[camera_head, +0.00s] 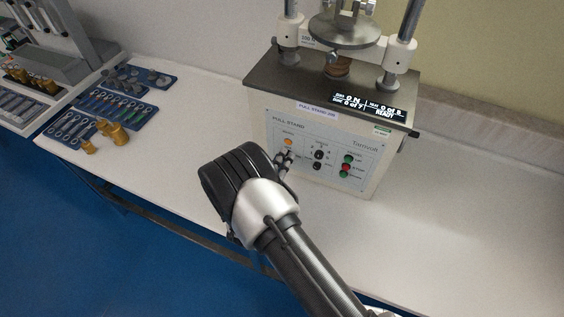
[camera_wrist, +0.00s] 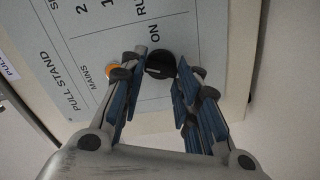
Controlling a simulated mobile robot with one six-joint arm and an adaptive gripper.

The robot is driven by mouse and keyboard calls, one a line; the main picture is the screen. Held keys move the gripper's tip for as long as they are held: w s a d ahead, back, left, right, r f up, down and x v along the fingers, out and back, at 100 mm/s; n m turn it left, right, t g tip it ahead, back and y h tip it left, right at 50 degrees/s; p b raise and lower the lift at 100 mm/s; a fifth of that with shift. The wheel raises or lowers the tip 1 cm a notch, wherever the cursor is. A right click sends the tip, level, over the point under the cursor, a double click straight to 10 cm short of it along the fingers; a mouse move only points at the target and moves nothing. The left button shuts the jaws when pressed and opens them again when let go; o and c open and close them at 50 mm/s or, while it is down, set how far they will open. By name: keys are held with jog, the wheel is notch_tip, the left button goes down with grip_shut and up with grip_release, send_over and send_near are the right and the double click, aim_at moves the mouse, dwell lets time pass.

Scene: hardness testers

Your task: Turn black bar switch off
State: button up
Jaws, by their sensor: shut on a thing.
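The black bar switch (camera_wrist: 160,64) is a dark round knob with a raised bar on the pull stand's white front panel, near the MAINS label. In the wrist view it lies between the fingertips of my gripper (camera_wrist: 163,72), which is shut on it. In the head view my gripper (camera_head: 284,160) is at the panel's left part, below the orange lamp (camera_head: 289,141), and hides the switch. The orange lamp (camera_wrist: 113,70) also shows beside the left finger in the wrist view. The pull stand (camera_head: 262,105) has a small display reading READY.
Two other black knobs (camera_head: 319,155) and red and green buttons (camera_head: 347,168) are to the right on the panel. Blue trays (camera_head: 130,98) and brass weights (camera_head: 115,133) lie on the white bench (camera_head: 190,120) to the left. Bench right of the stand is clear.

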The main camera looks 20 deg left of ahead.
jog(key=n, duration=0.4)
jog(key=shift+f+n, duration=0.15)
jog(key=shift+n, duration=0.25)
dwell(0.4)
jog(key=o, duration=1.1)
jog(key=shift+c, duration=0.2)
jog(key=s, duration=1.2)
jog(key=shift+a, duration=0.45)
